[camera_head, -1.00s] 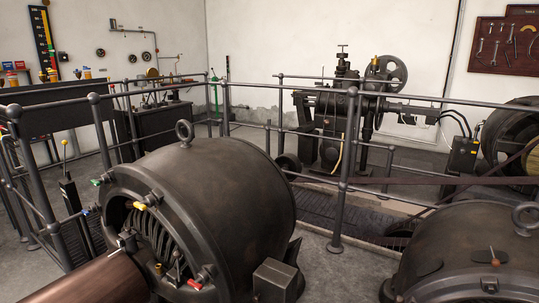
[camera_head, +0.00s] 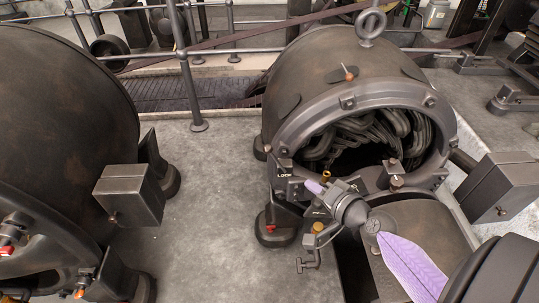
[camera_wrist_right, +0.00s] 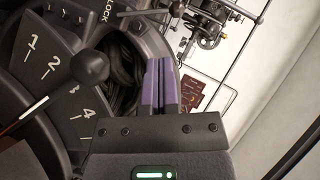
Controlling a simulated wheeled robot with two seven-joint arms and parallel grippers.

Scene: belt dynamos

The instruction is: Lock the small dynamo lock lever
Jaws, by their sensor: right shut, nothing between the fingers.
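The small dynamo (camera_head: 312,70) stands at the right in the head view, its round front open on dark coils. A plate marked LOCK (camera_head: 285,176) sits at the lower left of its rim. The LOCK lettering also shows in the wrist view (camera_wrist_right: 107,12), with a dial numbered 1 to 4 (camera_wrist_right: 52,58) and a dark ball-ended lever (camera_wrist_right: 90,67). I cannot tell for certain which part is the lock lever. My right gripper (camera_head: 314,186) is beside the LOCK plate. Its purple fingers (camera_wrist_right: 158,85) are shut and empty; contact with a lever is unclear. My left gripper is not in view.
A large dynamo (camera_head: 60,110) with a grey box (camera_head: 129,193) fills the left. Bare floor (camera_head: 205,200) lies between the machines. A railing post (camera_head: 190,75) stands behind. Another box (camera_head: 497,185) stands right of the small dynamo.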

